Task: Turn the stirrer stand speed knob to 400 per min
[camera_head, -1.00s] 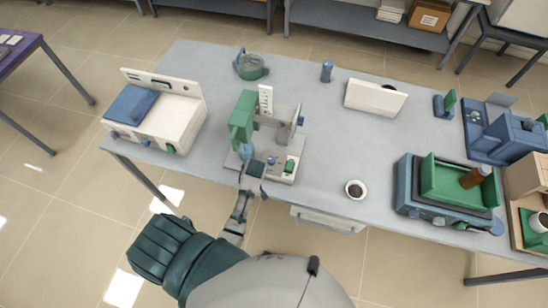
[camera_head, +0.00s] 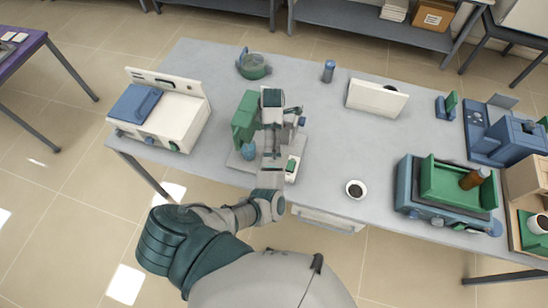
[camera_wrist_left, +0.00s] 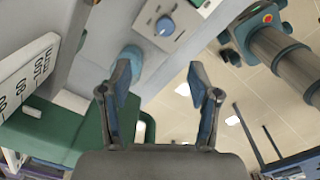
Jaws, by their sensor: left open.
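The stirrer stand has a green upright (camera_head: 244,118) and a pale base that stands near the table's front-left part in the head view. In the left wrist view, a round blue knob (camera_wrist_left: 166,26) sits on a white panel (camera_wrist_left: 185,15) with small marks around it; I cannot read its setting. My left gripper (camera_wrist_left: 160,72) is open and empty, its two fingers apart, with the knob beyond the tips. In the head view my left gripper (camera_head: 272,98) is over the stand, beside the green upright, and my arm hides part of the base. My right gripper is not in view.
A blue vessel (camera_head: 248,150) stands on the stand's base; the upright is close on the gripper's left. A white device with a blue lid (camera_head: 133,103) is farther left. A dark-filled cup (camera_head: 356,189) is at right. The table between is clear.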

